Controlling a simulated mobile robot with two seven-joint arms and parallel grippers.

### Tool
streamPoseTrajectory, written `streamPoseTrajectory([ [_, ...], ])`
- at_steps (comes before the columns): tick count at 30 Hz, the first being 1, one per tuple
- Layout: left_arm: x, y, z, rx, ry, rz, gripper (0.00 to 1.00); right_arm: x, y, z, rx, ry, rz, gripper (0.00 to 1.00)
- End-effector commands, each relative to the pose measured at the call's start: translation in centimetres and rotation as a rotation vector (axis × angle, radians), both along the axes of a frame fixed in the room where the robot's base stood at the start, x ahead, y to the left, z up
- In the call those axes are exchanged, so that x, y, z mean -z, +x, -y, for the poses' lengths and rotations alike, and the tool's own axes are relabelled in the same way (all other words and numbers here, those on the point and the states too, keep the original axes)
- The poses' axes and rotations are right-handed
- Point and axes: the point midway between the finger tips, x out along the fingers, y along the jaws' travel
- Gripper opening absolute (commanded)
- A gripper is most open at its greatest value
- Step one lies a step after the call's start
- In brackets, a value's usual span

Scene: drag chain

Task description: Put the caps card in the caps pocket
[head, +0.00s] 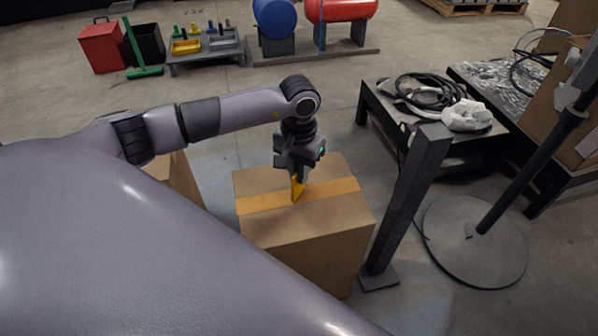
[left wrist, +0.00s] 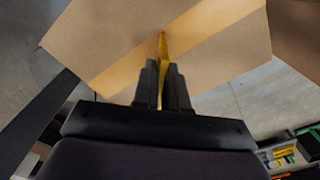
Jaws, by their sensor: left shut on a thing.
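My left gripper (head: 299,176) points down over a cardboard box (head: 310,227) and is shut on a thin yellow card (head: 297,191). In the left wrist view the card (left wrist: 163,48) stands edge-on between the two dark fingertips (left wrist: 162,88) and sticks out past them. Its lower end is close to the box top, over the orange tape strip; I cannot tell whether it touches. No print on the card can be read. I cannot make out a caps pocket in either view. My right gripper is not in view.
A dark post (head: 410,195) stands just right of the box. A low table (head: 387,108) with black cables and a round stand base (head: 473,240) are further right. A grey tray table (head: 206,47), a red bin (head: 102,46) and tanks stand at the back. Floor between is clear.

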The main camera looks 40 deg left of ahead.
Motion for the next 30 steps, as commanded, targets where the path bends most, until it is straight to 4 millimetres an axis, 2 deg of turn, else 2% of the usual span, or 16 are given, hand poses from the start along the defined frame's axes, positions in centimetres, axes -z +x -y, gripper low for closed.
streamPoseTrajectory([
  [5,-0.1,0.0,0.0,0.0,-0.001,0.002,0.0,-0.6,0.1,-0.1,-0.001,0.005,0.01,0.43],
  [10,0.4,0.0,0.0,0.0,0.0,0.001,0.0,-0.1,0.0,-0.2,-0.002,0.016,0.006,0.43],
  [12,0.3,0.0,0.0,0.0,0.0,0.001,0.28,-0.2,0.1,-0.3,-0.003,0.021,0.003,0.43],
  [13,0.3,0.0,0.0,0.0,0.0,0.001,0.38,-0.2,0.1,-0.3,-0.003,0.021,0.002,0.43],
  [25,-0.3,0.0,0.0,-0.001,-0.001,0.001,0.38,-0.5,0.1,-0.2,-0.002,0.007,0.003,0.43],
  [30,-3.3,0.1,0.0,0.0,0.0,0.005,0.38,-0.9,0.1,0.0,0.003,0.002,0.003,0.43],
])
